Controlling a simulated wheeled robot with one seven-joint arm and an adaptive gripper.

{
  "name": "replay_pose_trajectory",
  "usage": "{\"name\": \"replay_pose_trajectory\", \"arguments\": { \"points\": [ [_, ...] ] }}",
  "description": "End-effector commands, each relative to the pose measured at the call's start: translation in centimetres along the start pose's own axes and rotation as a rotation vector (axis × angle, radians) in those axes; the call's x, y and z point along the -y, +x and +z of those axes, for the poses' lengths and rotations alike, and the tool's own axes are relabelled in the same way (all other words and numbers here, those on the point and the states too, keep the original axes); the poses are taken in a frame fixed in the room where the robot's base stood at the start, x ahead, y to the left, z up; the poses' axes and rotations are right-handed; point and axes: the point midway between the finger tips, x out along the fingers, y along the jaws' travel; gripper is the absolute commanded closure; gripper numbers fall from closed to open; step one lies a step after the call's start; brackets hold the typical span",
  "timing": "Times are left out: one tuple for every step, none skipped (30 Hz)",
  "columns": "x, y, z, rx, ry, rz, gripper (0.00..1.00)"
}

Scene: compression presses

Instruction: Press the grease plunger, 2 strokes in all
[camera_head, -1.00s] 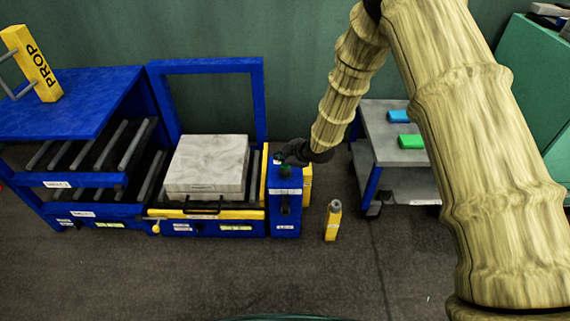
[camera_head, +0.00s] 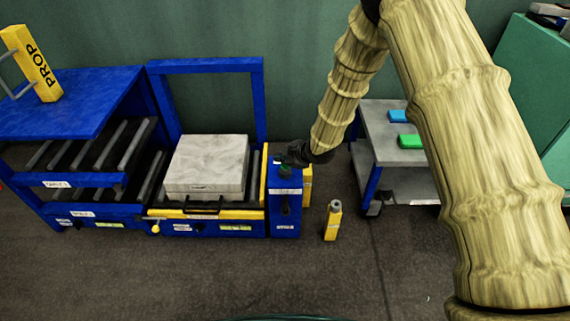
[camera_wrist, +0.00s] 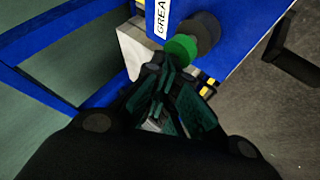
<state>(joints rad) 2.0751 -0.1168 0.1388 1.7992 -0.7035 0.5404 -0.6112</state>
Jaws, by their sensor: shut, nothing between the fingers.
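The grease plunger is a round green-topped knob (camera_wrist: 181,47) with a dark grey part beside it, on the blue post marked "GREA..." in the wrist view. In the head view the plunger (camera_head: 286,169) sits on top of the narrow blue post (camera_head: 286,205), right of the press. My gripper (camera_wrist: 160,66) is shut and empty, its fingertips at the near edge of the green knob. I cannot tell whether they touch it. In the head view my gripper (camera_head: 284,157) is over the post's top and partly hides the plunger.
The blue press frame (camera_head: 206,66) holds a pale block (camera_head: 207,165) left of the post. A yellow bottle (camera_head: 333,221) stands on the floor to the right. A grey cart (camera_head: 385,147) with blue and green pieces is behind it. Open floor lies in front.

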Motion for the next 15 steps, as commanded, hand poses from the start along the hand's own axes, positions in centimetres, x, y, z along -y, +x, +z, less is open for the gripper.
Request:
{"name": "replay_pose_trajectory", "arguments": {
  "points": [
    [0.06,0.06,0.06,0.000,0.000,0.000,1.00],
    [0.07,0.08,0.07,0.000,0.000,0.000,1.00],
    [0.09,0.11,0.09,0.000,0.000,0.000,1.00],
    [0.11,0.13,0.11,0.000,0.000,0.000,1.00],
    [0.13,0.15,0.13,0.000,0.000,0.000,1.00],
    [0.15,0.17,0.15,0.000,0.000,0.000,1.00],
    [0.16,0.19,0.16,0.000,0.000,0.000,1.00],
    [0.18,0.21,0.18,0.001,0.000,0.000,1.00],
    [0.20,0.24,0.20,0.001,0.000,-0.001,1.00],
    [0.22,0.26,0.22,0.001,0.000,-0.001,1.00],
    [0.23,0.28,0.23,0.001,0.000,-0.001,1.00],
    [0.25,0.30,0.25,0.001,0.000,-0.001,1.00],
    [0.27,0.32,0.27,0.001,0.000,-0.001,1.00],
    [0.28,0.34,0.28,0.001,0.000,-0.001,1.00],
    [0.30,0.37,0.30,0.001,0.000,-0.001,1.00]
  ]
}}
